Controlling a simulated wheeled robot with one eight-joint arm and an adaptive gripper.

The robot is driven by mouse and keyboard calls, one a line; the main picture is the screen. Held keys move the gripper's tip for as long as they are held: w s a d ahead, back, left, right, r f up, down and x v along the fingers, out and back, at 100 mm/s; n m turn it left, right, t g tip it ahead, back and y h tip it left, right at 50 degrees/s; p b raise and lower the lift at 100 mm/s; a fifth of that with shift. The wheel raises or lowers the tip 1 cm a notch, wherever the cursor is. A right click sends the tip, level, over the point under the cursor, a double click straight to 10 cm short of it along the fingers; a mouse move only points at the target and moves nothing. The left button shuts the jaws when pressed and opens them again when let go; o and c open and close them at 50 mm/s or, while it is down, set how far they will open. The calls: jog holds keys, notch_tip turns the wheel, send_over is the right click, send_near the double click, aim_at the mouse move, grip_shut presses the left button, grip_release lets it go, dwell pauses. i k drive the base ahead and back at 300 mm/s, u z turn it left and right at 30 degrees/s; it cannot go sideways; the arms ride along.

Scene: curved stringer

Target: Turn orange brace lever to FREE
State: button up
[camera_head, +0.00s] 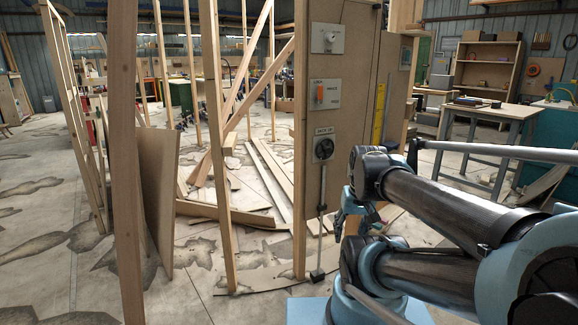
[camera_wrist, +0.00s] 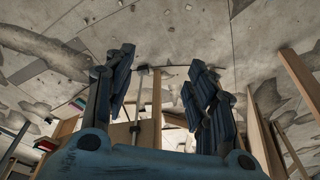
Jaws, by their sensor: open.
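The orange brace lever (camera_head: 320,95) is a small upright orange handle on a white plate (camera_head: 332,93). The plate is mounted on a tall brown panel (camera_head: 342,60) in the head view. Small lettering sits above and to the right of the lever, too small to read surely. My gripper shows in the wrist view (camera_wrist: 158,95), with its two blue fingers spread apart and nothing between them. In the head view my gripper is low, right of the panel, below the lever and apart from it, partly hidden by my arm. I cannot make out the lever in the wrist view.
A white plate with a knob (camera_head: 328,38) is above the lever. A black round dial (camera_head: 323,149) is below it, with a rod (camera_head: 320,215) reaching down to the floor. Wooden studs (camera_head: 216,140) stand left. Boards lie on the floor. A workbench (camera_head: 495,113) is at right.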

aim_at(319, 100)
jog(key=k, duration=1.35)
jog(key=u, duration=0.35)
jog(key=i, duration=1.65)
jog(key=z, duration=0.35)
